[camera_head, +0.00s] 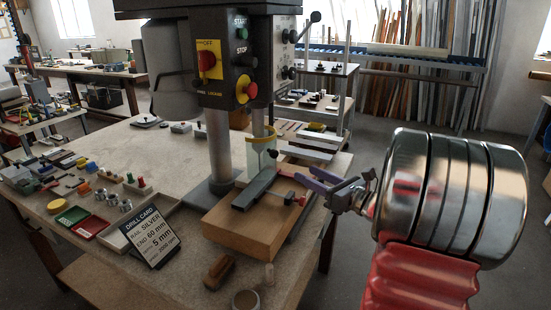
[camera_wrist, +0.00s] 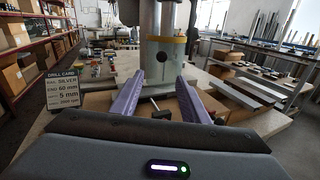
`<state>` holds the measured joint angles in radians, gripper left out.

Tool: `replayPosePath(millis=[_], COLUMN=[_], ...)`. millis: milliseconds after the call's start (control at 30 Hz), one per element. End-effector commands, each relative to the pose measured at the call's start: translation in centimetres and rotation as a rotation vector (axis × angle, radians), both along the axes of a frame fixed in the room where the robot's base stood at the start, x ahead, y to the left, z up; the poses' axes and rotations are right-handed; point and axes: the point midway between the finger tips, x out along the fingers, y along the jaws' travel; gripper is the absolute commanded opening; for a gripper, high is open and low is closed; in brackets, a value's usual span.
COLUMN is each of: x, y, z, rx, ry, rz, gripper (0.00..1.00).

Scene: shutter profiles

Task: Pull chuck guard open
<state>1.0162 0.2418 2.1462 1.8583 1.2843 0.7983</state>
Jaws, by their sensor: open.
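The chuck guard (camera_head: 262,158) is a clear curved shield with a yellow rim, hanging below the drill press head (camera_head: 222,60) in front of the column. In the wrist view the guard (camera_wrist: 166,66) stands straight ahead, in front of the column. My gripper (camera_head: 304,173) has two purple fingers, open, reaching from the right toward the guard. In the wrist view my gripper (camera_wrist: 160,78) frames the guard's lower part between its fingertips, with nothing gripped. I cannot tell whether a fingertip touches the guard.
A wooden block (camera_head: 250,226) under the guard carries a dark grey rail (camera_head: 255,187) and a red-ended clamp (camera_head: 298,198). A drill card (camera_head: 150,236), red and green trays and small parts lie on the bench to the left. Open floor lies right of the bench.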

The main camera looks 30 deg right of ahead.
Motion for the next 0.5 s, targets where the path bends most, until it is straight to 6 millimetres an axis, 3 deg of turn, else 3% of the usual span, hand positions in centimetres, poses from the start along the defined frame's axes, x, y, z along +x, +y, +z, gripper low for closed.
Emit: replayPosePath(millis=[500], x=[-0.51], y=[-0.82], z=[0.51], rx=[0.076], ry=[-0.010], rz=[-0.020], gripper=[0.41])
